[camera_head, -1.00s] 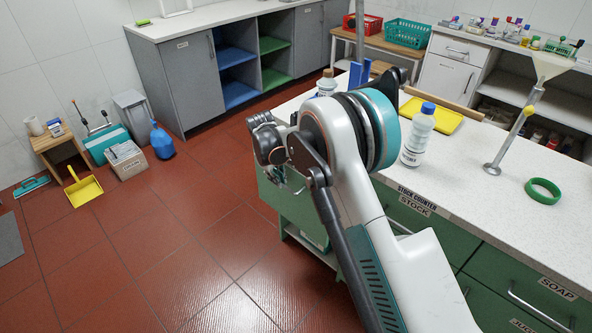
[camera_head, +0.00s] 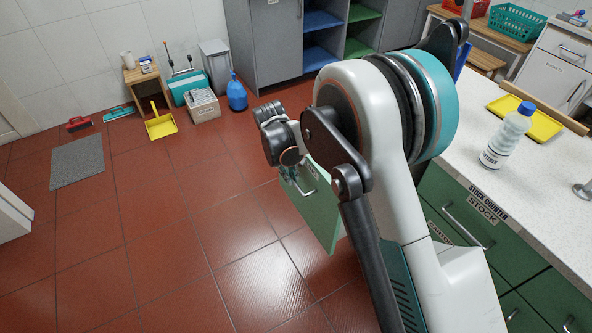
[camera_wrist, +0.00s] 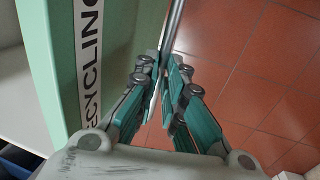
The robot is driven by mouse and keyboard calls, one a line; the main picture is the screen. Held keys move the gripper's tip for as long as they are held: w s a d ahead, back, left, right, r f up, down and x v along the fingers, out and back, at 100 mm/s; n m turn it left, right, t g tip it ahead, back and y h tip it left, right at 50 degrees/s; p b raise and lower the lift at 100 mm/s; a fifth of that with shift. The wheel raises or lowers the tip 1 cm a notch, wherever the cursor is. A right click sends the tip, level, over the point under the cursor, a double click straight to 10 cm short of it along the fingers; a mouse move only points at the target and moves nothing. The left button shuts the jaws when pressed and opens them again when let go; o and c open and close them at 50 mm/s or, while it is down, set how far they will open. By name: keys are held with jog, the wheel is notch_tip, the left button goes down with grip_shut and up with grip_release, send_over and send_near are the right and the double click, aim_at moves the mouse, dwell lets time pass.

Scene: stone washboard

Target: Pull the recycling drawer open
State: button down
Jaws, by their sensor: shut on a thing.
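The recycling drawer's green front (camera_head: 322,212) shows left of my arm in the head view, at the end of the counter. In the wrist view its green panel (camera_wrist: 48,60) carries a white label reading "CYCLING". A pale space shows behind the panel's left edge, so the front appears to stand out from the counter. A thin metal handle (camera_wrist: 175,25) runs along the front. My gripper (camera_wrist: 166,85) is shut on this handle, with the fingers on either side of it. In the head view my arm hides the join between drawer and counter, and most of the gripper.
The stock counter (camera_head: 475,190), with a white bottle (camera_head: 505,140) and yellow tray (camera_head: 530,120), stands at the right. A yellow dustpan (camera_head: 160,125), box (camera_head: 202,106) and blue jug (camera_head: 236,95) stand farther back.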

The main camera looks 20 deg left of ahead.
jog(key=c, duration=1.7)
grip_release()
jog(key=r, duration=0.4)
jog(key=s+a+r, duration=0.1)
jog(key=r, duration=0.3)
jog(key=s+r, duration=0.1)
jog(key=r, duration=0.2)
jog(key=shift+a+r, duration=0.2)
jog(key=shift+r, duration=0.2)
jog(key=shift+w, duration=0.1)
